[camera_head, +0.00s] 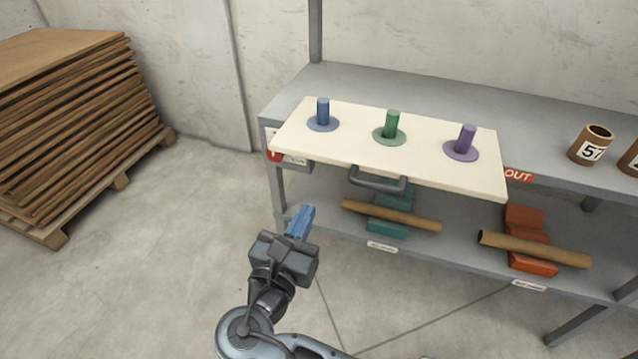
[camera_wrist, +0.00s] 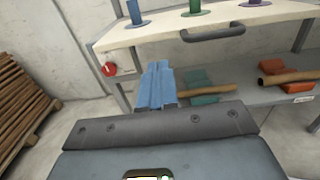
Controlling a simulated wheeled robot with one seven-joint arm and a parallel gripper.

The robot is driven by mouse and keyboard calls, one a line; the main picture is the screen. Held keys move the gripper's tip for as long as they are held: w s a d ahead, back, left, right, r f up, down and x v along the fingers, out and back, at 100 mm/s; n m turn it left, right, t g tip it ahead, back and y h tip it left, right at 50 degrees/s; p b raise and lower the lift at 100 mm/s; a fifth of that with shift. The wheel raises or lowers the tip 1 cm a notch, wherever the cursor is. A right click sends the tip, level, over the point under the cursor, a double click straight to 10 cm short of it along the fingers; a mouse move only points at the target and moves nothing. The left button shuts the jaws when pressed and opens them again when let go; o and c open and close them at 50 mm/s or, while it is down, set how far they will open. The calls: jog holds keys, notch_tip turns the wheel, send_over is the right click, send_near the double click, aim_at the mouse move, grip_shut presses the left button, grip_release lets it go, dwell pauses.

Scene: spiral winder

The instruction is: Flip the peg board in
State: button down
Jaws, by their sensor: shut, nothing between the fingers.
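The cream peg board (camera_head: 350,143) lies flat at the front of the grey rack's upper shelf, its front edge jutting past the shelf. Blue (camera_head: 322,112), green (camera_head: 391,124) and purple (camera_head: 466,142) pegs stand upright on it, each with a round base. A dark grey handle (camera_head: 379,180) hangs on its front edge; it also shows in the wrist view (camera_wrist: 213,34). My gripper (camera_head: 302,217), with blue fingers, is shut and empty. In the head view it appears below and left of the handle, apart from the board. The wrist view shows the fingers (camera_wrist: 157,72) below the board's front edge.
The lower shelf (camera_head: 462,245) holds a cardboard tube (camera_head: 390,215) on teal supports and another tube (camera_head: 535,249) on orange supports. A numbered brown tube (camera_head: 590,146) stands at right on the upper shelf (camera_head: 440,103). Stacked brown sheets (camera_head: 75,120) are at left. The floor before the rack is open.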

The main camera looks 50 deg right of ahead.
send_near(349, 127)
jog(key=v, duration=0.5)
jog(key=shift+s+a, duration=0.1)
jog(key=shift+a, duration=0.2)
jog(key=p+x, duration=0.2)
jog(key=x, duration=1.3)
jog(key=shift+d+f, duration=0.1)
jog(key=shift+d, duration=0.25)
jog(key=shift+p, duration=0.3)
